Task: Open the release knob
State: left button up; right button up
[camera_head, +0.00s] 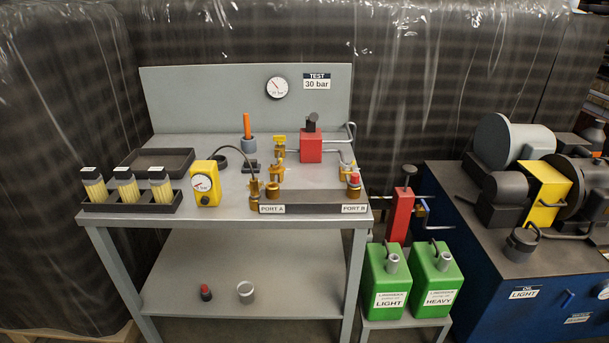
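No part labelled as the release knob shows, so I cannot tell for sure which part it is. A red block (311,147) with a dark knob-like top (311,122) stands at the back right of the grey bench (215,225), with grey pipes beside it. Brass fittings with yellow handles (279,140) stand to its left and in front of it. A yellow gauge unit (206,184) with a small dark knob low on its front stands at the bench's left middle. Neither of my grippers is in view.
A dark rack of yellow-filled jars (125,186) and an empty dark tray (157,162) occupy the bench's left. A black hose, an orange-handled tool (247,127) and the PORT A/PORT B block (313,200) are also there. Green cans (388,280) and blue machinery (510,270) stand right.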

aim_at(279, 138)
jog(key=i+j, duration=0.1)
jog(key=j, duration=0.15)
jog(key=i+j, duration=0.1)
jog(key=j, duration=0.15)
jog(key=i+j+z, duration=0.15)
jog(key=j, duration=0.25)
jog(key=j+z, duration=0.15)
jog(key=j, duration=0.25)
jog(key=i, duration=0.05)
